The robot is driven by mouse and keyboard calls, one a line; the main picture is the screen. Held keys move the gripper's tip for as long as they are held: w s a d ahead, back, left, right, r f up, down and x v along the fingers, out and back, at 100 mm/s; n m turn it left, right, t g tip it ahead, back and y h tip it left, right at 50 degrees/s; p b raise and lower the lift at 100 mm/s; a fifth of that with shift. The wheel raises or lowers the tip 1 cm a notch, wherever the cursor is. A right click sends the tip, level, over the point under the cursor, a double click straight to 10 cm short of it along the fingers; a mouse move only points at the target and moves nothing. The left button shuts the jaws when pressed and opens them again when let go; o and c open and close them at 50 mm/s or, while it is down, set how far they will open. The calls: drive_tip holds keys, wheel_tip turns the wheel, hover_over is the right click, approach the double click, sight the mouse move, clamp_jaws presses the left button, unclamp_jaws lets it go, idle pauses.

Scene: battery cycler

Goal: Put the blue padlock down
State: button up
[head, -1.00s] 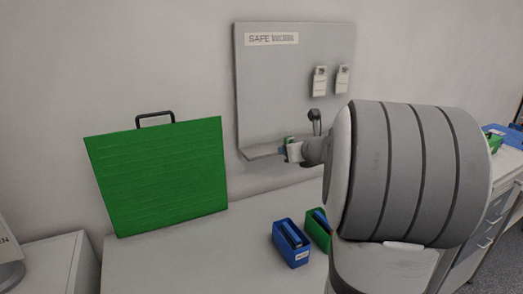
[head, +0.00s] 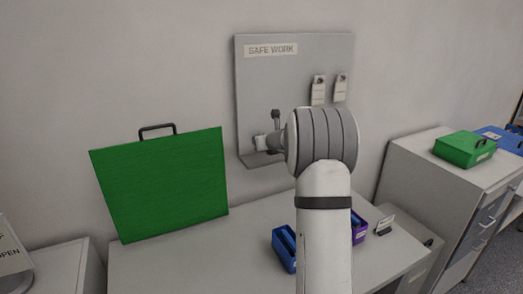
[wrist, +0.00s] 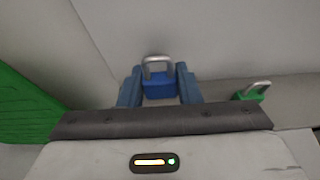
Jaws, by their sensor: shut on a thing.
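My gripper (head: 262,142) is in front of the grey SAFE WORK board (head: 262,85), just above its lower ledge (head: 262,164). In the wrist view the blue padlock (wrist: 161,90) sits upright between the two blue fingers of my gripper (wrist: 159,76), with its grey shackle up. The gripper is shut on it. A green padlock (wrist: 252,94) stands to the right on the ledge, apart from the fingers. I cannot tell whether the blue padlock touches the ledge. Both padlocks are hidden or too small to make out in the head view.
A green case (head: 160,185) leans on the wall at left. Blue (head: 284,248) and purple (head: 359,227) boxes stand on the table (head: 190,265) near my arm. Two pale tags (head: 318,91) hang on the board. A green box (head: 463,149) is on the right cabinet.

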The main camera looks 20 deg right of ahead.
sight(261, 158)
wheel_tip(261, 158, down, 4)
drive_tip(key=shift+w+f+p, duration=0.2)
drive_tip(key=shift+f+p, duration=0.1)
drive_tip(key=shift+f, duration=0.05)
drive_tip(key=shift+f+b, duration=0.2)
drive_tip(key=shift+b, duration=0.1)
drive_tip(key=o, duration=1.1)
drive_tip(key=shift+r, duration=0.1)
drive_tip(key=shift+r, duration=0.1)
